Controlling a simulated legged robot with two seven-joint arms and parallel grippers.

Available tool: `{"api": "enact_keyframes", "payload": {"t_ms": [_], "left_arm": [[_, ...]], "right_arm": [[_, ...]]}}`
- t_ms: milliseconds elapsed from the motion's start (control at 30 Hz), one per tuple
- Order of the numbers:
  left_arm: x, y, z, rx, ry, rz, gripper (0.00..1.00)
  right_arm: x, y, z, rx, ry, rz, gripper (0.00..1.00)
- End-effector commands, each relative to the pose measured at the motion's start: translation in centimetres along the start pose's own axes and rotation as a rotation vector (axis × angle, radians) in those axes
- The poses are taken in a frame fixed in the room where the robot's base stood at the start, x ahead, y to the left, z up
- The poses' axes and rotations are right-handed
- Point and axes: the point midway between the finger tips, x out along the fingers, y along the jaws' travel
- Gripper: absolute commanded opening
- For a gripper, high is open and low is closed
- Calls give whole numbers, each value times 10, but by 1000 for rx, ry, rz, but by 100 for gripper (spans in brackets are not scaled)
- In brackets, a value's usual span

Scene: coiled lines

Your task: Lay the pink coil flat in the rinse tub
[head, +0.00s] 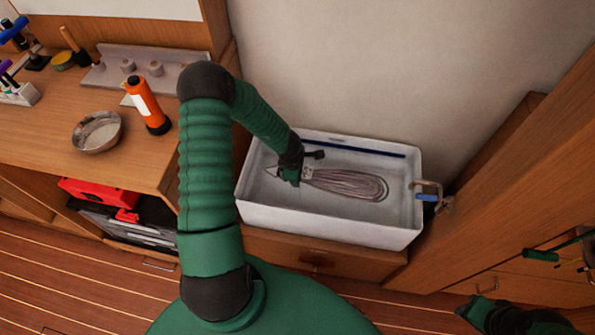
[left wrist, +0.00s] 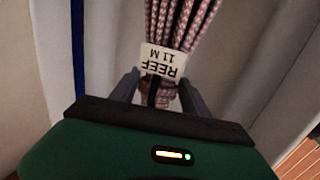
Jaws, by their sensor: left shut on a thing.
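The pink coil (head: 352,185) is a long looped bundle of pinkish-grey line inside the white rinse tub (head: 325,222). Its loop end points right and its bound end is at my left gripper (head: 303,172). The left wrist view shows the coil's strands (left wrist: 178,22) and a white tag reading "REEF 11 M" (left wrist: 163,62) between the fingers of my left gripper (left wrist: 160,90), which is shut on the bound end. I cannot tell whether the whole coil touches the tub floor. My right gripper (head: 478,308) is at the lower right, far from the tub; its jaws are too dark to read.
A tap with a blue handle (head: 428,197) is at the tub's right end. A dark blue strip (head: 353,147) runs along the back inner wall. On the left bench are an orange bottle (head: 146,103) and a metal bowl (head: 97,131). The tub's right part is clear.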

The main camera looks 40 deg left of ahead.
Motion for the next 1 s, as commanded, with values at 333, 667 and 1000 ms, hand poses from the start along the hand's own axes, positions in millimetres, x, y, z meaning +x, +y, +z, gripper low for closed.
{"api": "enact_keyframes", "payload": {"t_ms": [333,667,1000], "left_arm": [[43,-10,-1,2,-3,1,0],[68,-17,-3,1,-2,1,0],[69,-17,-3,1,-2,1,0]], "right_arm": [[34,0,8,0,0,0,36],[53,0,12,0,0,0,36],[53,0,12,0,0,0,36]]}}
